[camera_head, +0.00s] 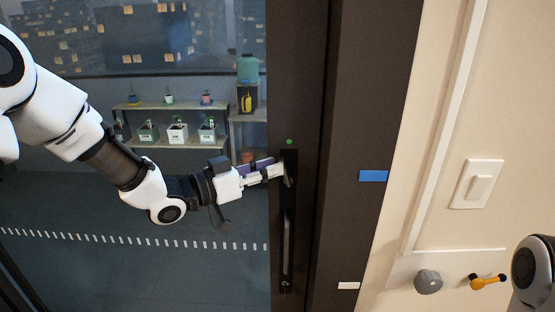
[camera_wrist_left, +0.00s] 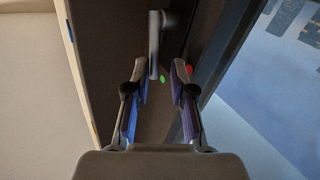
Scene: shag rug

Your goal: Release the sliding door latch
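The sliding door (camera_head: 304,70) has a dark frame around a large glass pane. A dark latch (camera_head: 290,166) sits on its upright, below a green dot (camera_head: 289,141) and above a long vertical pull handle (camera_head: 287,245). My left gripper (camera_head: 279,171) reaches in from the left, its tips at the latch and partly covering it. In the left wrist view its fingers (camera_wrist_left: 158,70) are spread apart. A grey latch lever (camera_wrist_left: 153,45) shows in line with the gap between them; contact cannot be told. My right gripper is out of view.
A blue tape strip (camera_head: 373,176) and a white label (camera_head: 348,285) are on the jamb. A light switch (camera_head: 478,184), a grey knob (camera_head: 427,281) and a yellow-handled item (camera_head: 488,282) are on the right wall. Shelves with plants (camera_head: 177,133) stand behind the glass.

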